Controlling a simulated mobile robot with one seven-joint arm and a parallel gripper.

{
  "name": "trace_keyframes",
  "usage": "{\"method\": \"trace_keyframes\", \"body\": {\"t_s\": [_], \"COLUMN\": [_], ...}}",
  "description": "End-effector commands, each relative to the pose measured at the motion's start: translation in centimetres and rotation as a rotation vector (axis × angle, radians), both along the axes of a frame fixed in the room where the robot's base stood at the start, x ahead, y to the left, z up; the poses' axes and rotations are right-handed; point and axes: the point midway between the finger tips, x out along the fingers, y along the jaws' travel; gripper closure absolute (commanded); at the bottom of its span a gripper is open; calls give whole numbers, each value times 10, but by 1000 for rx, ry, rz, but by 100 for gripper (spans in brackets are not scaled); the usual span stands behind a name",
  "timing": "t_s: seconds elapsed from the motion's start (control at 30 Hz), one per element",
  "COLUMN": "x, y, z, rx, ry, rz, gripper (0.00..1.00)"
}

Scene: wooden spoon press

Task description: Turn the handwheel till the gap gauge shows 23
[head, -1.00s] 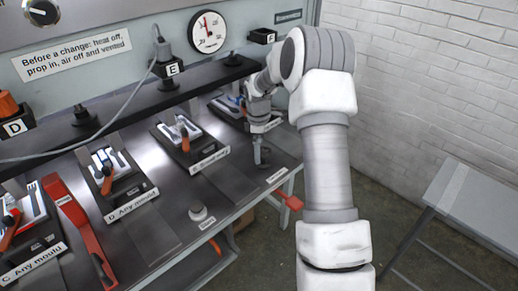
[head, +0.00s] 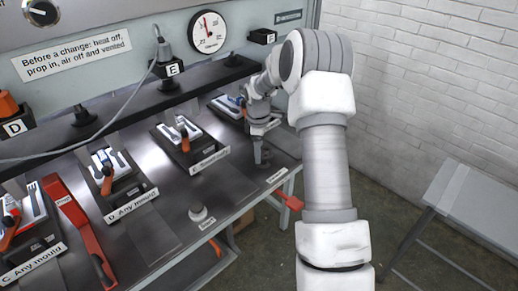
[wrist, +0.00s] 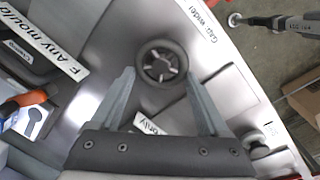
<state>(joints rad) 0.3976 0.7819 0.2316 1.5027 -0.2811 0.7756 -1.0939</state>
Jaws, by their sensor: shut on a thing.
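The handwheel (wrist: 163,64) is a small dark spoked wheel on the bench top, beside a label reading GAP WHEEL. My gripper (wrist: 160,73) is shut on it, with one finger on each side of the rim in the wrist view. In the head view my gripper (head: 262,160) points down at the bench's right end and hides most of the wheel. The gap gauge (head: 207,32) is a round white dial on the back panel. Its red needle points nearly straight up, slightly left. Its numbers are too small to read surely.
Mould stations with orange-handled parts, such as this one (head: 185,140), line the bench to the left. A red bar (head: 80,230) lies at the lower left and a round knob (head: 198,212) stands near the front edge. A grey side table (head: 470,205) stands at right.

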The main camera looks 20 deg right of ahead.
Motion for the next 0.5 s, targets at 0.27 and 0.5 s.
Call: {"method": "trace_keyframes", "body": {"t_s": [0.27,0.5], "x": [2,5], "y": [0,-2], "z": [0,0], "rx": [0,-1], "ry": [-1,0], "rz": [-104,-299], "gripper": [77,77]}}
